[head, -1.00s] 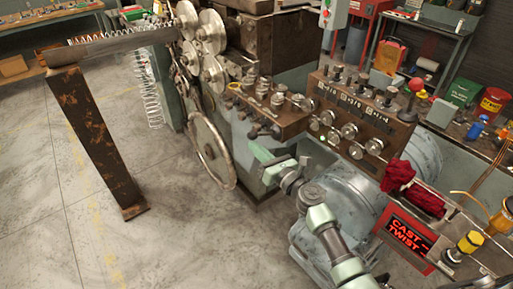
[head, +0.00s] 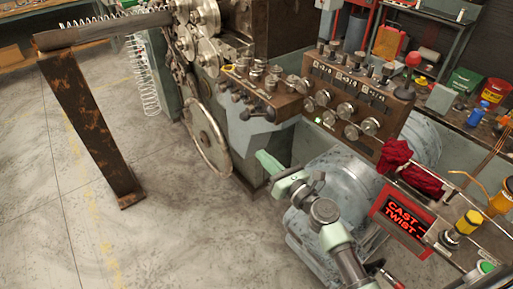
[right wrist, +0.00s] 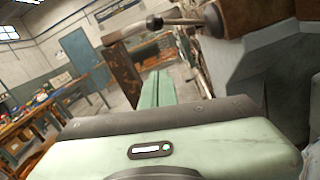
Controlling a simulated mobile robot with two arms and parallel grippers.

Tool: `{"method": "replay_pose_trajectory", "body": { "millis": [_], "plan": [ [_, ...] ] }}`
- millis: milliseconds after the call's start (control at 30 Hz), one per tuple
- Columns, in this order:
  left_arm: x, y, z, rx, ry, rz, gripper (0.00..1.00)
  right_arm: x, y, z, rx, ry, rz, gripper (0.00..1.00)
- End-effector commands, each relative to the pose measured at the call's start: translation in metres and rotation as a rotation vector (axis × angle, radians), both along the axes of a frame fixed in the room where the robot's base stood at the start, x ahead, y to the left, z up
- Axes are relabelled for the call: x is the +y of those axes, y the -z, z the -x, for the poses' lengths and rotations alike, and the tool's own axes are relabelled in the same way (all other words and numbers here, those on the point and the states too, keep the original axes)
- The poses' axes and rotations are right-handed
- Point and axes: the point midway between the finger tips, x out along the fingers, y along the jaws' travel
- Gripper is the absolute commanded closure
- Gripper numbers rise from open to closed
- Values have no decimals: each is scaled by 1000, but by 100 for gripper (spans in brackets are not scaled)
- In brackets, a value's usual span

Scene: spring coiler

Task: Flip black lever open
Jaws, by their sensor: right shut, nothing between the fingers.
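A row of small dark levers (head: 246,112) sticks out from the front of the brown control box on the coiler in the head view. I cannot tell which one is the black lever. In the right wrist view, one lever with a dark round knob (right wrist: 154,22) juts left from a brown housing at the top. My right gripper (head: 262,157) is below and in front of these levers, apart from them. Its green fingers (right wrist: 155,90) are shut together and empty in the right wrist view. My left gripper is not in view.
The large handwheel (head: 207,138) is left of my right gripper. A second brown panel (head: 350,105) with knobs stands right of the levers. A red "CAST TWIST" display (head: 402,215) and a red cloth (head: 410,170) are at the right. Open floor lies at left.

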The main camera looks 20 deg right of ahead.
Motion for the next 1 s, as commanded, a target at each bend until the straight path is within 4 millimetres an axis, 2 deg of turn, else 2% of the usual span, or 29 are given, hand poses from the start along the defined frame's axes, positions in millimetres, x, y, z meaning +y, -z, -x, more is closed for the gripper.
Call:
{"method": "replay_pose_trajectory", "body": {
  "millis": [100, 200, 767, 867, 967, 1000],
  "plan": [
    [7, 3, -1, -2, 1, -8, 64, -5, 2, 13, 1, 1, 0, 100],
    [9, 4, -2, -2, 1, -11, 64, -7, 2, 17, 1, 0, 0, 100],
    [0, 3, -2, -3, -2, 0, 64, -7, 3, 19, 3, 0, 6, 100],
    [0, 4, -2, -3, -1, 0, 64, -7, 23, 20, 22, 5, 76, 100],
    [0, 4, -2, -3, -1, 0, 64, -6, 71, 25, 66, 5, 261, 100],
    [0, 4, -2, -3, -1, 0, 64, -6, 97, 30, 89, -3, 365, 100]
  ]
}}
